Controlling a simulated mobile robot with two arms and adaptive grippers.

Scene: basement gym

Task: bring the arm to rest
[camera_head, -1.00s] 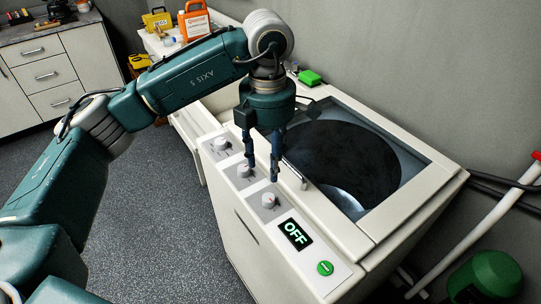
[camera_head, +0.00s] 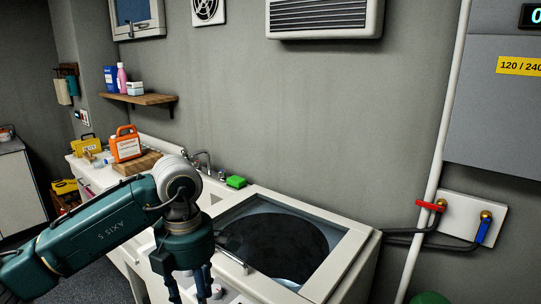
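My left arm comes in from the lower left. Its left gripper (camera_head: 190,292) points down at the bottom of the view, over the front left part of the white top-loading machine (camera_head: 345,262). Its two fingers stand apart with nothing seen between them; their tips are close to the bottom edge of the view. A pale knob (camera_head: 215,291) of the machine's panel shows just beside the right finger. The machine's lid (camera_head: 275,245) is down, with a dark drum opening seen through it. The rest of the panel is out of view. My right gripper is not in view.
A wooden shelf (camera_head: 140,99) hangs above. Pipes and valves (camera_head: 440,205) are on the right wall.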

